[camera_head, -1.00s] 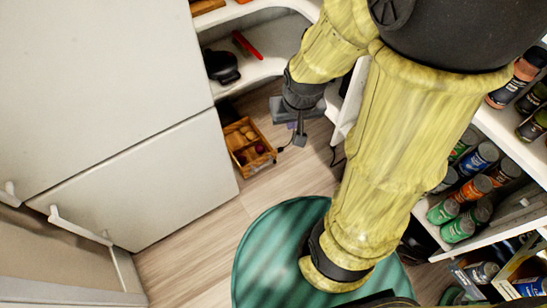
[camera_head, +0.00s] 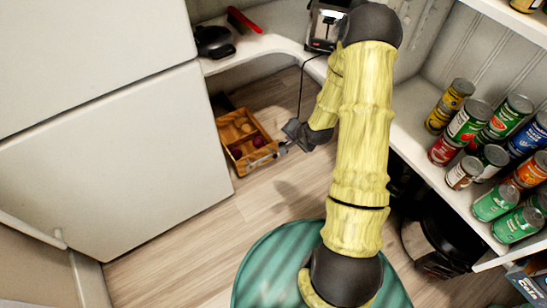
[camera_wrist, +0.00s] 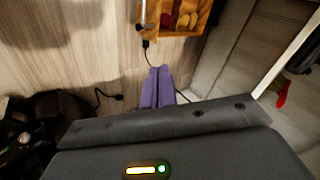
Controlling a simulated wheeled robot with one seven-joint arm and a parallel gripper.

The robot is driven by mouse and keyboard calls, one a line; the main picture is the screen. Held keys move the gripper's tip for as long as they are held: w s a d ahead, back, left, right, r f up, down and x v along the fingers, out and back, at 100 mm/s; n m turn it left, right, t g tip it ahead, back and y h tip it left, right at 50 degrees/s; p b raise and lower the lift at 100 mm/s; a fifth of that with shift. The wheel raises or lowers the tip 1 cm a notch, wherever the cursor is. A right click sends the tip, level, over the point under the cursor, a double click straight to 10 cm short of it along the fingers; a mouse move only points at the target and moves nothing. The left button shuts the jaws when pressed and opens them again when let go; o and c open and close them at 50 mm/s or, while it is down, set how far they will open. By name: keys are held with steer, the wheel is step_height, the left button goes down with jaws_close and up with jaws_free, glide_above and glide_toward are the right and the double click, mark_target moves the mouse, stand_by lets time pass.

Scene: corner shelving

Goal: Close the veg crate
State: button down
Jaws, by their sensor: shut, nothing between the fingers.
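The veg crate (camera_head: 243,169) is a small open-topped wooden box low at the floor beneath the corner counter, with red and pale vegetables inside. A metal bar handle (camera_head: 261,160) shows on its near side. My gripper (camera_head: 284,147) is low at the crate's near right corner; whether it touches the crate is unclear. In the wrist view the purple fingers (camera_wrist: 157,88) are together and empty. The crate (camera_wrist: 181,31) is beyond their tips at the top, with floor between them in the picture. The crate's far end is in shadow under the counter.
A white cabinet (camera_head: 110,150) stands left of the crate. A black cord (camera_head: 301,95) hangs from the toaster (camera_head: 325,25) close to my gripper. Shelves with several cans (camera_head: 470,120) stand on the right. A green striped round surface (camera_head: 275,265) is in front. Floor between is clear.

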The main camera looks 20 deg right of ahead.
step_height(320, 180, down, 14)
steer(key=w+m+t+y+b, duration=0.1)
steer(key=m+t+b, duration=0.1)
steer(key=m+b, duration=0.2)
steer(key=shift+w+d+f+b, duration=0.2)
steer(key=shift+d+b, duration=0.05)
steer(key=shift+b, duration=0.7)
steer(key=b, duration=0.9)
glide_toward(270, 146)
steer(key=x, duration=0.3)
steer(key=f+x, duration=0.1)
steer(key=x, duration=0.1)
steer(key=shift+s, duration=0.3)
steer(key=shift+w+a+r, duration=0.15)
steer(key=shift+w, duration=0.45)
